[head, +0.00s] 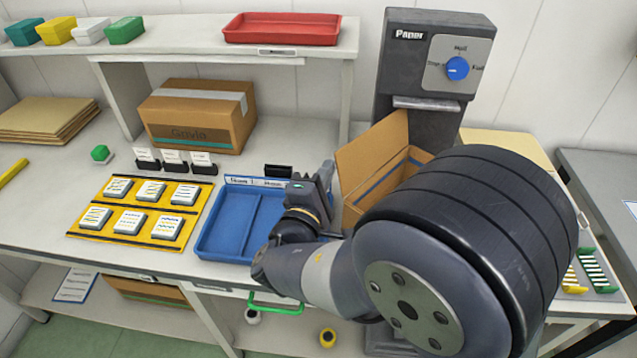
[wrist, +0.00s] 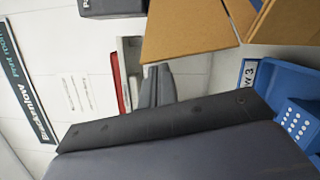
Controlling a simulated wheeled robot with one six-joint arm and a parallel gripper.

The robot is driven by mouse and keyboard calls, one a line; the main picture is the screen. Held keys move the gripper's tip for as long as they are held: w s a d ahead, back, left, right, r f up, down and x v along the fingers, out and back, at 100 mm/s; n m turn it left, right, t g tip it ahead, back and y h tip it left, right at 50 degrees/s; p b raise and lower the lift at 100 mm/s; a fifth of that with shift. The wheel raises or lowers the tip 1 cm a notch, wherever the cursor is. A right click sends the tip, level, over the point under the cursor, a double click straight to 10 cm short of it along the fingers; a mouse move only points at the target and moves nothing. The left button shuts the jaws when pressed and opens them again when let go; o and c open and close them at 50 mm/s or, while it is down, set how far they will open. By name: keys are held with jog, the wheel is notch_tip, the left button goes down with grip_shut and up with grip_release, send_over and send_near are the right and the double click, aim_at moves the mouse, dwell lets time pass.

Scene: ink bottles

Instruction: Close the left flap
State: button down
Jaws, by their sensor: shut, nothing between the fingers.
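The open cardboard box (head: 414,160) stands in front of the grey paper dispenser, partly hidden behind my arm. Its left flap (head: 372,152) stands up, tilted outward from the opening. My gripper (head: 327,172) is just left of this flap in the head view, with its fingers pointing up. In the wrist view the gripper's fingers (wrist: 157,85) are together and empty. A brown cardboard panel (wrist: 188,30) shows just beyond them, with more cardboard (wrist: 290,22) at the top right. I cannot tell whether the fingers touch the flap. The box's right side is hidden.
A blue tray (head: 225,222) lies left of the arm; it also shows in the wrist view (wrist: 284,82). A yellow mat (head: 100,220) with several white-topped packs lies further left. The paper dispenser (head: 385,108) stands behind the box. A closed carton (head: 200,135) stands under the shelf.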

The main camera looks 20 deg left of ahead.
aim_at(353, 147)
jog(key=w+d, duration=0.1)
jog(key=w+d+r+p, duration=0.1)
jog(key=w+d, duration=0.1)
jog(key=shift+w+r+p, duration=0.1)
jog(key=shift+w+p, duration=0.05)
jog(key=shift+p, duration=0.15)
jog(key=shift+w+d, duration=0.1)
jog(key=shift+d, duration=0.3)
jog(key=shift+a, duration=0.1)
